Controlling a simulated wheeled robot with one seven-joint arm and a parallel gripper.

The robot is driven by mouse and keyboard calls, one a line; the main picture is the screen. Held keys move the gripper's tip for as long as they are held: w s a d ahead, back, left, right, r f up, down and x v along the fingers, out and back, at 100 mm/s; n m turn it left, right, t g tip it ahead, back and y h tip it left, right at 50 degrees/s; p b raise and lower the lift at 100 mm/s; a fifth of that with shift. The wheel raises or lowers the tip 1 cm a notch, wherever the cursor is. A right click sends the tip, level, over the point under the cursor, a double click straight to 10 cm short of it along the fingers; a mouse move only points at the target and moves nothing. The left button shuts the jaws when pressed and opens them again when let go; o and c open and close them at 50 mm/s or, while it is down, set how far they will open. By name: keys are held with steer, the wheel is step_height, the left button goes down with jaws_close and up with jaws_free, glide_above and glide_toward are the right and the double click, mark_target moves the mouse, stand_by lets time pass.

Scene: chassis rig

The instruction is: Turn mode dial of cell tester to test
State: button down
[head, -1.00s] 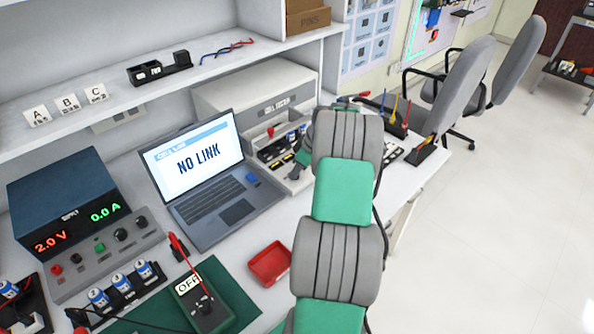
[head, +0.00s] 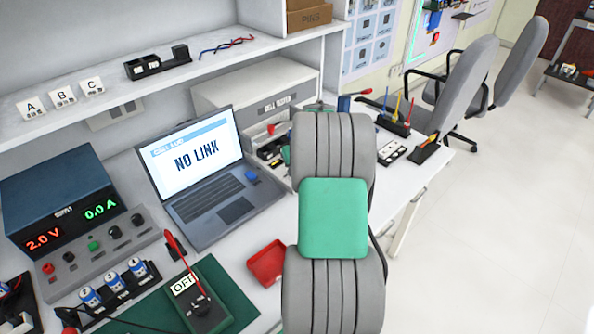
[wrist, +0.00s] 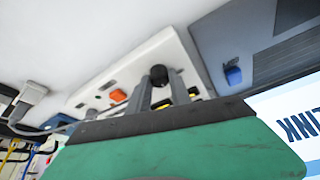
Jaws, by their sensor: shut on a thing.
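The cell tester (head: 262,84) is a white box with a sloped front panel at the back of the bench, right of the laptop. Its front is partly hidden by my arm in the head view. In the wrist view the panel (wrist: 98,82) shows an orange button (wrist: 118,95) and a black mode dial (wrist: 160,74). My gripper (wrist: 158,82) has its two grey fingers on either side of the dial and is shut on it. The dial's pointer and mode marks cannot be read. My gripper is hidden behind my arm in the head view.
The laptop (head: 206,170) reads NO LINK and stands close left of the tester. A red tray (head: 268,264), a meter (head: 203,300) marked OFF and a power supply (head: 62,205) are nearer. A tool holder (head: 392,122) stands right of the tester. A shelf edge runs above.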

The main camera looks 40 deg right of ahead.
steer(key=shift+a+m, duration=0.1)
steer(key=shift+m, duration=0.4)
steer(key=shift+h, duration=0.3)
steer(key=c, duration=1.2)
jaws_free()
steer(key=shift+o, duration=0.2)
steer(key=shift+r, duration=0.15)
steer(key=v, duration=0.7)
steer(key=shift+r, duration=0.25)
